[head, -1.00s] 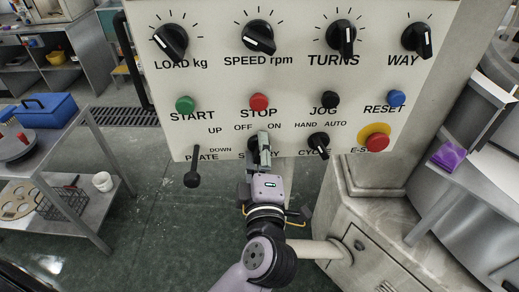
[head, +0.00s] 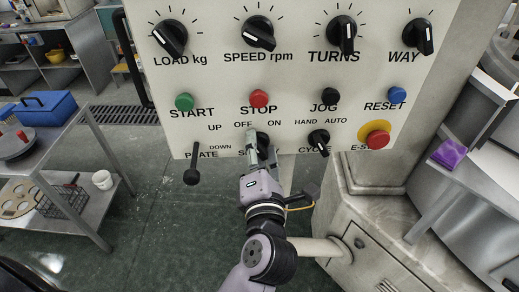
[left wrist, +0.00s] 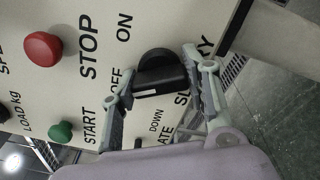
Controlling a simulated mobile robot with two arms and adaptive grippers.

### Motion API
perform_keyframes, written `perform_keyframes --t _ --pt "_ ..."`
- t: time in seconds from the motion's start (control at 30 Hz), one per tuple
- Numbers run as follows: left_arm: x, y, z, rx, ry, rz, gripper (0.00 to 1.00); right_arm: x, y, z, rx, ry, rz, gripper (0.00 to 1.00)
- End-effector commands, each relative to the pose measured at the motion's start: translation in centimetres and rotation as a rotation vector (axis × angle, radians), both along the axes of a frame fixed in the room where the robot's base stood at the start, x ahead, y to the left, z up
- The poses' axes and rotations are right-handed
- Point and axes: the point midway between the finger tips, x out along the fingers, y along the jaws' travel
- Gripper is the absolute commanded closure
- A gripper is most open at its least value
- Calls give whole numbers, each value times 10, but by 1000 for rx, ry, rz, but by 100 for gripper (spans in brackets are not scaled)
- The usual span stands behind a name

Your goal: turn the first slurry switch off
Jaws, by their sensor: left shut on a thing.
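The slurry switch (head: 263,139) is a black knob below the red STOP button, between the OFF and ON labels. My left gripper (head: 256,146) reaches up to it from below and partly covers it and its label. In the left wrist view the slurry switch (left wrist: 160,74) sits between the two fingertips of my left gripper (left wrist: 158,84), which is shut on it. The white mark on its grip ridge points roughly to the OFF side. My right gripper is not in view.
The plate lever (head: 192,165) hangs to the left and the cycle knob (head: 319,140) is to the right. The STOP button (head: 259,99) is just above, and the red E-stop (head: 376,139) is farther right. A cart (head: 95,165) stands at left.

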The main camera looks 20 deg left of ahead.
Motion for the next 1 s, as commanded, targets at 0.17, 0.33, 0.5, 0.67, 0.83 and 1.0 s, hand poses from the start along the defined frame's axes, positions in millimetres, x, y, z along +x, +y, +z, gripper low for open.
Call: perform_keyframes --t 0.17,0.33,0.5,0.67,0.83,1.0 --pt "0 0 -3 -31 -6 0 85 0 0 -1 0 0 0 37" --pt "0 0 -3 -40 -9 0 85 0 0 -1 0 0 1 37" --pt "0 0 -3 -41 -9 1 85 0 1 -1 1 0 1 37" --pt "0 0 -3 -41 -8 0 53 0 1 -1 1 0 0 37" --pt "0 0 -2 -39 -10 1 42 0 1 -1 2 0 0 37" --pt "0 0 -1 -38 -11 0 37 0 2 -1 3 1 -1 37"
